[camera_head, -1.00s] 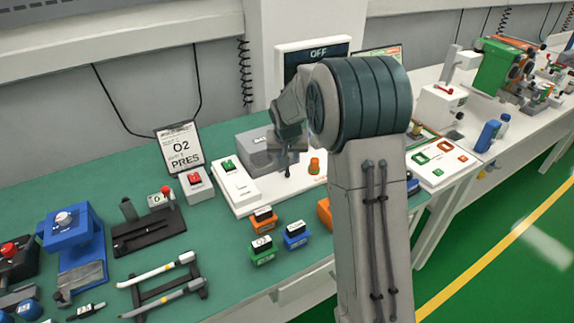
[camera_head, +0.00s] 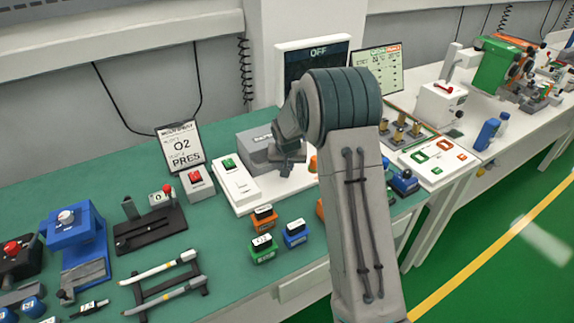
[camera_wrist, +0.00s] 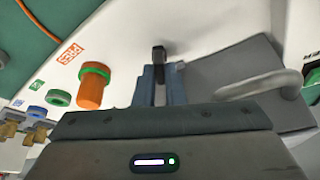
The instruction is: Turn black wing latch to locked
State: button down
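The black wing latch (camera_wrist: 158,53) shows in the wrist view as a small dark upright piece on a white panel. My gripper (camera_wrist: 158,72) has its two blue-grey fingers close on both sides of it, with the dark piece in the narrow gap between them. In the head view my gripper (camera_head: 287,168) is low over the white base panel (camera_head: 245,203), in front of the grey box (camera_head: 257,150). The latch is hidden there behind my gripper. Any lock marking beside the latch cannot be read.
An orange knob with a green collar (camera_wrist: 92,85) stands left of my fingers in the wrist view. A grey handle (camera_wrist: 262,84) is close on the right. A red-button box (camera_head: 196,181) and small orange, green and blue blocks (camera_head: 263,248) are nearby.

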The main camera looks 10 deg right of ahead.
jog(key=shift+n, duration=0.3)
jog(key=n, duration=0.1)
jog(key=n+y, duration=0.1)
jog(key=shift+d+n, duration=0.2)
jog(key=shift+n, duration=0.1)
jog(key=shift+n+y, duration=0.7)
jog(key=shift+n, duration=0.5)
jog(key=c, duration=1.5)
grip_release()
jog(key=shift+r, duration=0.1)
